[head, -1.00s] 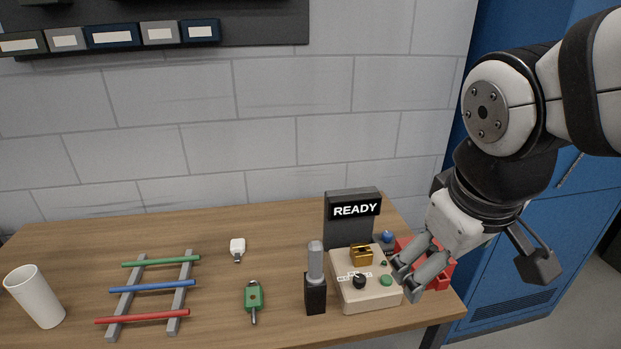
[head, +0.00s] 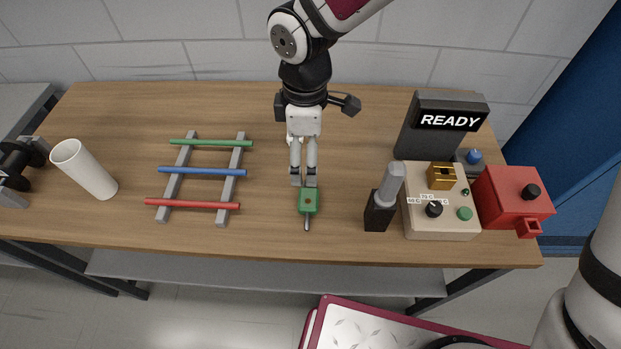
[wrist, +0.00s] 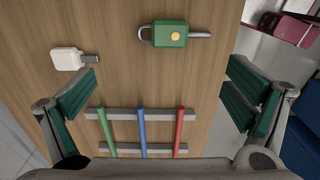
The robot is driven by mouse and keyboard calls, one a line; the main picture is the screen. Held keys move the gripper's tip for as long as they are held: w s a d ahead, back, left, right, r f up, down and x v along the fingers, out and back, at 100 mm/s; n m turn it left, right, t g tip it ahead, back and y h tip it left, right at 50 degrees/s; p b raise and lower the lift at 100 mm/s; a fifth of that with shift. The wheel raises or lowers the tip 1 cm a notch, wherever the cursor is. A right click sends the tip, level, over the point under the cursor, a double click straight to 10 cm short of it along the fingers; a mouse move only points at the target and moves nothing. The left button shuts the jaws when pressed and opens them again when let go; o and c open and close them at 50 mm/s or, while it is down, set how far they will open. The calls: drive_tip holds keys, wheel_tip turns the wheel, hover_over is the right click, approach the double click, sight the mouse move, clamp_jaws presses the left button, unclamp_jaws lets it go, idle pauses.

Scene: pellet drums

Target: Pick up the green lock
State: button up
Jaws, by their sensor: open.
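The green lock (head: 308,200) lies flat on the wooden table, between the rack of rods and the black-and-grey device. It has a small yellowish spot on its face and a thin grey rod sticking out toward the table's front edge. My gripper (head: 304,180) is just behind the lock in the head view, its fingers pointing down toward the table. In the wrist view the lock (wrist: 170,34) shows with its grey shackle, ahead of and between the lines of the open fingers. My gripper (wrist: 160,100) is wide open and empty. The lock's shackle is mostly hidden in the head view.
A rack with green, blue and red rods (head: 203,171) stands left, beside a white cup (head: 84,170). A white plug-like piece (wrist: 66,59) lies near my gripper. A beige control box (head: 440,222), READY display (head: 449,120) and red box (head: 512,200) stand right.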

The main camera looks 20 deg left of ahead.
hover_over(307, 193)
wheel_tip(307, 193, down, 8)
drive_tip(key=shift+w+r, duration=0.15)
drive_tip(key=shift+a+f+p, duration=0.1)
drive_tip(key=shift+f+p, duration=0.9)
drive_tip(key=shift+f, duration=1.7)
drive_tip(key=c, duration=1.9)
drive_tip(key=shift+o, duration=0.2)
drive_tip(key=shift+f, duration=0.1)
